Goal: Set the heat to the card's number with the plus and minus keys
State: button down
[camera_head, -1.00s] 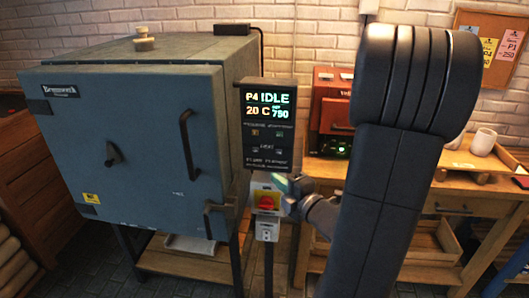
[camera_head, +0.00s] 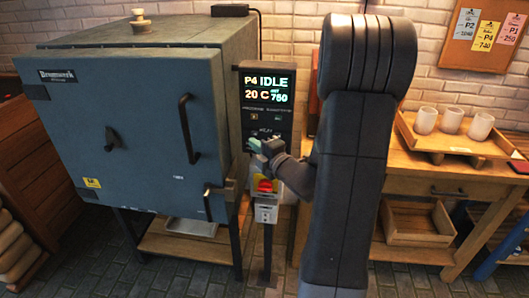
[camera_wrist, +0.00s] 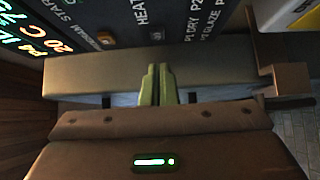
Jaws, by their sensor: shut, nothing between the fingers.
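The kiln's control panel (camera_head: 281,120) stands right of the kiln door. Its display (camera_head: 268,90) reads P4, IDLE, 20 C and a set number that looks like 760, though the middle digit is blurred. A yellow card (camera_head: 484,36) on the cork board reads P4 and what looks like 740. My gripper (camera_head: 257,144) is shut and empty, in front of the panel's lower part below the heat label, hiding what is there. In the wrist view, the green fingertips (camera_wrist: 157,84) are together near the heat lettering. I cannot tell whether they touch a key.
A yellow box with a red rotary switch (camera_head: 265,186) sits just below my gripper. The blue kiln (camera_head: 130,150) with its handle is on the left. A wooden tray (camera_head: 450,142) with three cups stands on the bench at right. Other cards hang beside the yellow one.

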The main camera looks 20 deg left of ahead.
aim_at(255, 133)
jog(key=shift+w+a, duration=0.2)
jog(key=shift+w, duration=1.25)
jog(key=shift+w+r+p, duration=0.2)
jog(key=shift+w+p, duration=0.35)
jog(key=shift+w, duration=0.1)
jog(key=shift+r, duration=0.1)
jog(key=shift+s, duration=0.1)
